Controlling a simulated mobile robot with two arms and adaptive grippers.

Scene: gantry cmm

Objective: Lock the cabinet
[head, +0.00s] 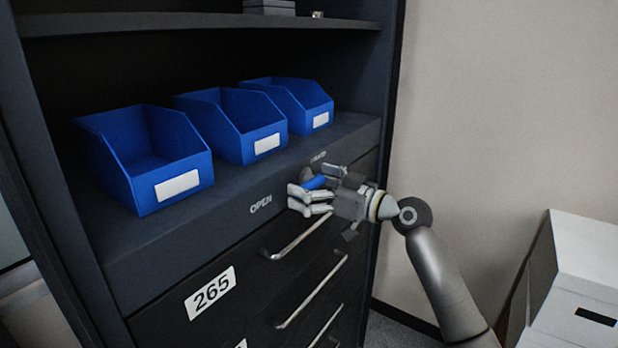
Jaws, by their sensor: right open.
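The dark cabinet (150,262) stands at the left and centre, with closed-looking drawers below a shelf. The word OPEN is printed on its front strip, and a second, partly hidden word sits further right. A blue key or knob (314,183) shows at the strip between the fingers of my right gripper (306,192). The right gripper is open around the blue part, its fingers pointing left; I cannot tell whether they touch it. The lock behind the fingers is mostly hidden. My left gripper is not in view.
Blue bins (177,165) stand in a row on the shelf. Drawer handles (297,238) stick out below the strip, near a 265 label (210,292). White boxes (580,275) are stacked at the right. A bare wall (500,100) is behind my right arm.

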